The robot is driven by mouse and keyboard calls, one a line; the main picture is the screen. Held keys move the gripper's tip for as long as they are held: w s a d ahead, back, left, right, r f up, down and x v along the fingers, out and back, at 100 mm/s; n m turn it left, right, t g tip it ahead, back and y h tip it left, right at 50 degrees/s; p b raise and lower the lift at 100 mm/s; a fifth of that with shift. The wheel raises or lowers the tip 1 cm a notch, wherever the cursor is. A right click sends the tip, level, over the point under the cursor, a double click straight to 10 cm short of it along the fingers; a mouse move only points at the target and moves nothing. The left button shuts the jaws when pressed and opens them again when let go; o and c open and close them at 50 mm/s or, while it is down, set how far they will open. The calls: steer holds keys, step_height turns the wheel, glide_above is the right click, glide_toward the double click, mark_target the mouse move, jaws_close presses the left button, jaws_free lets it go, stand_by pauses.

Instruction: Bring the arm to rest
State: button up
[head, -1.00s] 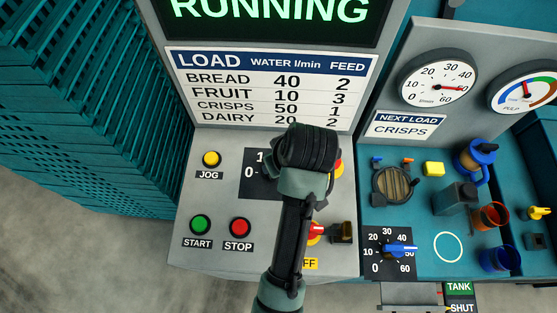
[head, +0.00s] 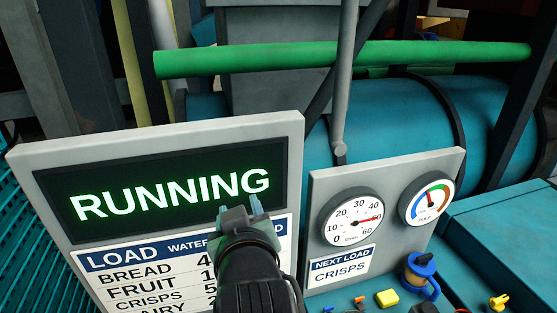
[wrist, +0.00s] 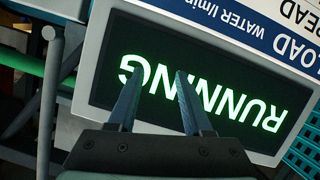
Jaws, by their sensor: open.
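My gripper (head: 238,212) is raised in front of the lower edge of the display screen (head: 130,185), which reads RUNNING in green letters. Its two blue-grey fingers point up and away from the camera and stand apart with nothing between them. In the wrist view, the open fingers (wrist: 157,100) overlap the screen (wrist: 105,80), which appears upside down. I cannot tell how far the fingertips are from the screen. My dark wrist and forearm hide part of the load table (head: 130,285).
Right of my arm stand a flow gauge (head: 350,221), a pulp gauge (head: 425,200) and a NEXT LOAD sign reading CRISPS (head: 343,265). A green pipe (head: 340,57) crosses behind the panel.

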steer(key=s+d+r+m+t+b, duration=0.1)
steer(key=s+r+t, duration=0.15)
steer(key=r, duration=0.35)
steer(key=s+d+r+m+t+h, duration=0.1)
steer(key=d+r+t, duration=0.15)
steer(key=r, duration=0.45)
steer(key=s+r+m+t+b, duration=0.1)
steer(key=r+t, duration=0.2)
steer(key=r, duration=0.3)
steer(key=s+d+r+m+t+h, duration=0.2)
steer(key=s+r+t, duration=0.3)
steer(key=s+r, duration=0.4)
step_height(320, 180, up, 2)
steer(key=shift+s+d+r+t+b, duration=0.2)
steer(key=shift+s+d+t+b, duration=0.15)
steer(key=shift+b, duration=0.1)
